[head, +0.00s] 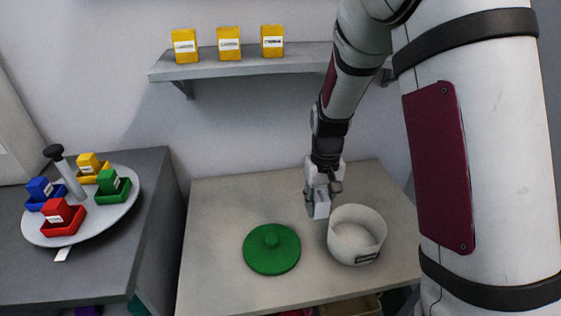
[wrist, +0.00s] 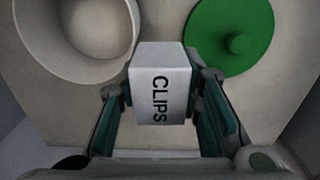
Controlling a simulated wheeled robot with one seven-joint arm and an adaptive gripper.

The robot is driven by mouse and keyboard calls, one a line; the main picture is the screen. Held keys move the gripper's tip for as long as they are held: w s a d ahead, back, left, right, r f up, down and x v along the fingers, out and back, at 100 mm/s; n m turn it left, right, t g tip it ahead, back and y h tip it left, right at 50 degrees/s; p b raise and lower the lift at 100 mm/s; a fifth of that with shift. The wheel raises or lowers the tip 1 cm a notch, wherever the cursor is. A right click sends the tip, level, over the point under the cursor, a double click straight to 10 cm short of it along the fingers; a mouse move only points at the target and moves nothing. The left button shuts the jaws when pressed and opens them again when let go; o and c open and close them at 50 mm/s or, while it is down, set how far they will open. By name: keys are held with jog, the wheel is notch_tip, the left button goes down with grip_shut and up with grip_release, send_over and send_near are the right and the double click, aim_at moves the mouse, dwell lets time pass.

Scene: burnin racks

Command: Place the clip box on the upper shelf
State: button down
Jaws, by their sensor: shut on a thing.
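The clip box (wrist: 161,84) is a light grey block with "CLIPS" written on it. My gripper (wrist: 163,97) is shut on it, one finger on each side, in the wrist view. In the head view my gripper (head: 321,188) points down above the table, and the clip box (head: 319,209) shows at its tips, between the green lid and the white round bin. It appears held above the table top. The upper shelf (head: 250,66) is a grey wall shelf at the back, with several yellow boxes (head: 229,44) in a row on its left and middle part.
A white round open bin (head: 357,247) stands on the table (head: 215,220), with a green round lid (head: 271,249) left of it. A grey turntable (head: 88,222) with coloured boxes in trays stands on the left counter. The shelf's right part looks bare, partly behind my arm.

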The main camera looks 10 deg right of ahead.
notch_tip(320, 180, up, 3)
jog(key=w+b, duration=0.3)
jog(key=b, duration=0.3)
send_near(311, 235)
notch_tip(311, 235, down, 6)
jog(key=shift+w+f, duration=0.1)
jog(key=c, duration=1.4)
grip_release()
jog(key=shift+f, duration=0.1)
